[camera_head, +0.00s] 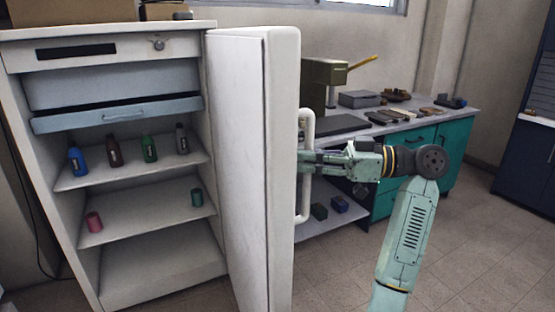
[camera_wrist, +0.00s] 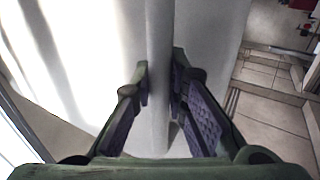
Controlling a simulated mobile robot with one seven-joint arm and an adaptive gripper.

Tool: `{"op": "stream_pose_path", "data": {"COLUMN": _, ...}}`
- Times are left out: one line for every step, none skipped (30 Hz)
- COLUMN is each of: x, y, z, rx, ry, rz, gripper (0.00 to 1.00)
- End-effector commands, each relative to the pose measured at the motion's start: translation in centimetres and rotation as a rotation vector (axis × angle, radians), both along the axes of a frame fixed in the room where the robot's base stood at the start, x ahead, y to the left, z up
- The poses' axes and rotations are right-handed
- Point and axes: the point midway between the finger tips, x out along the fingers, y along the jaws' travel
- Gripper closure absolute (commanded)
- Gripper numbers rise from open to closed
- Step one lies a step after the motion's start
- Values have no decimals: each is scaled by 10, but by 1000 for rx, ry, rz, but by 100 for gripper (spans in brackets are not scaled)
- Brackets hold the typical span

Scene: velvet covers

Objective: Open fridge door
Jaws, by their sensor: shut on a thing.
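The white fridge (camera_head: 105,285) stands at the left in the head view with its interior exposed. Its door (camera_head: 235,150) is swung wide, standing out toward the camera. A white bar handle (camera_head: 305,207) is on the outer face of the door, at its right side. My gripper (camera_head: 306,160) is at the handle's middle. In the wrist view, the handle (camera_wrist: 160,95) runs between the two fingers of my gripper (camera_wrist: 160,98), which is shut on it.
Bottles (camera_head: 113,150) and small cans (camera_head: 94,222) stand on the fridge shelves. A teal workbench (camera_head: 425,155) with tools is behind the door and arm. A dark cabinet (camera_head: 528,165) stands at far right. The tiled floor (camera_head: 480,250) at lower right is clear.

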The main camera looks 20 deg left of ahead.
Motion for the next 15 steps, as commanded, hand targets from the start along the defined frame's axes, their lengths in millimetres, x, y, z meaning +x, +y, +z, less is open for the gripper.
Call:
{"op": "stream_pose_path", "data": {"x": 9, "y": -11, "z": 2, "rx": -1, "ry": 2, "rz": 0, "gripper": 100}}
{"op": "stream_pose_path", "data": {"x": 15, "y": -15, "z": 2, "rx": -1, "ry": 3, "rz": 0, "gripper": 100}}
{"op": "stream_pose_path", "data": {"x": 22, "y": -21, "z": 3, "rx": -1, "ry": 2, "rz": 0, "gripper": 100}}
{"op": "stream_pose_path", "data": {"x": 27, "y": -24, "z": 2, "rx": -1, "ry": 3, "rz": 0, "gripper": 100}}
{"op": "stream_pose_path", "data": {"x": 32, "y": -28, "z": 2, "rx": -1, "ry": 3, "rz": 0, "gripper": 100}}
{"op": "stream_pose_path", "data": {"x": 38, "y": -33, "z": 3, "rx": -1, "ry": 3, "rz": 0, "gripper": 100}}
{"op": "stream_pose_path", "data": {"x": 43, "y": -36, "z": 2, "rx": 0, "ry": 2, "rz": -1, "gripper": 100}}
{"op": "stream_pose_path", "data": {"x": 47, "y": -39, "z": 2, "rx": -1, "ry": 3, "rz": -1, "gripper": 100}}
{"op": "stream_pose_path", "data": {"x": 52, "y": -43, "z": 2, "rx": 0, "ry": 1, "rz": -1, "gripper": 100}}
{"op": "stream_pose_path", "data": {"x": 56, "y": -46, "z": 2, "rx": 0, "ry": 2, "rz": -1, "gripper": 100}}
{"op": "stream_pose_path", "data": {"x": 60, "y": -48, "z": 2, "rx": 1, "ry": 1, "rz": -1, "gripper": 100}}
{"op": "stream_pose_path", "data": {"x": 65, "y": -51, "z": 2, "rx": 0, "ry": 2, "rz": 0, "gripper": 100}}
{"op": "stream_pose_path", "data": {"x": 67, "y": -53, "z": 2, "rx": 0, "ry": 0, "rz": 0, "gripper": 100}}
{"op": "stream_pose_path", "data": {"x": 70, "y": -55, "z": 1, "rx": 0, "ry": 1, "rz": 0, "gripper": 100}}
{"op": "stream_pose_path", "data": {"x": 74, "y": -57, "z": 1, "rx": 0, "ry": 1, "rz": -1, "gripper": 100}}
